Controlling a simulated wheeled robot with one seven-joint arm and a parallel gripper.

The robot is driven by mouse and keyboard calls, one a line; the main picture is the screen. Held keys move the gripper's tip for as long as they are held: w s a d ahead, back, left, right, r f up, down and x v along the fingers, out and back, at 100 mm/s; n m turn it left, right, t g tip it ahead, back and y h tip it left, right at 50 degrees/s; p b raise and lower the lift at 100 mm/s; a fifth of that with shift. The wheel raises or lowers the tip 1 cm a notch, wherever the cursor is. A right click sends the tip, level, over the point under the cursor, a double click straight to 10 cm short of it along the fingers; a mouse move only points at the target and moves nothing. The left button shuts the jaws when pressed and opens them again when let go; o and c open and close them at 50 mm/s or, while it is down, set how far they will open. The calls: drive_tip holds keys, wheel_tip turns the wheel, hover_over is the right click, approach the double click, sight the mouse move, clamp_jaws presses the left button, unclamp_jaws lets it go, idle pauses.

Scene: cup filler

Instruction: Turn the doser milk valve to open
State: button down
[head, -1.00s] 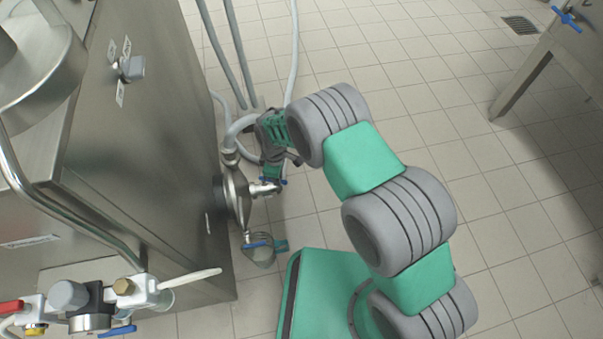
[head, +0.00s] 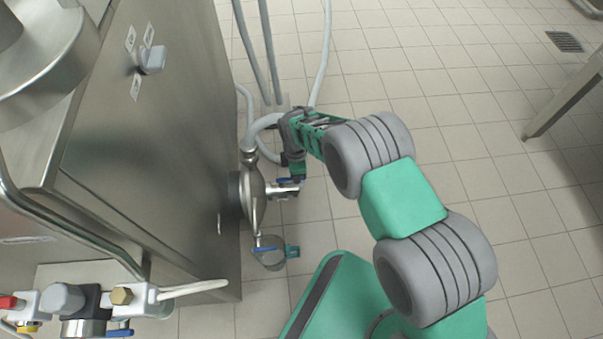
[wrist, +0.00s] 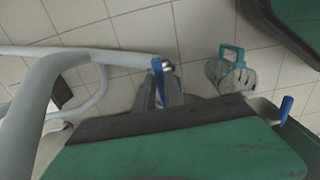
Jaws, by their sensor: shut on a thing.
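The milk valve (head: 285,191) is a short steel fitting with a blue handle (head: 287,181), on the right side of the round steel pump body low beside the machine. My green-and-grey gripper (head: 297,168) reaches down to it from above and is shut at the blue handle; the grip itself is mostly hidden. A blue lever (wrist: 158,80) on a steel pipe stands behind that edge. Another blue lever end (wrist: 286,108) shows at the right.
The steel machine (head: 150,170) stands close on the left, with a grey knob (head: 151,59) on its side. Grey hoses (head: 322,60) run beside the pump. A clear vessel with a teal handle (head: 292,251) sits below the valve.

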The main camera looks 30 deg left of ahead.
drive_tip(key=shift+s+a, duration=0.1)
drive_tip(key=c, duration=1.7)
unclamp_jaws()
drive_tip(key=shift+o, duration=1.3)
drive_tip(key=shift+r, duration=0.1)
wheel_tip(320, 180, up, 8)
drive_tip(key=p, duration=0.3)
drive_tip(key=shift+f, duration=0.2)
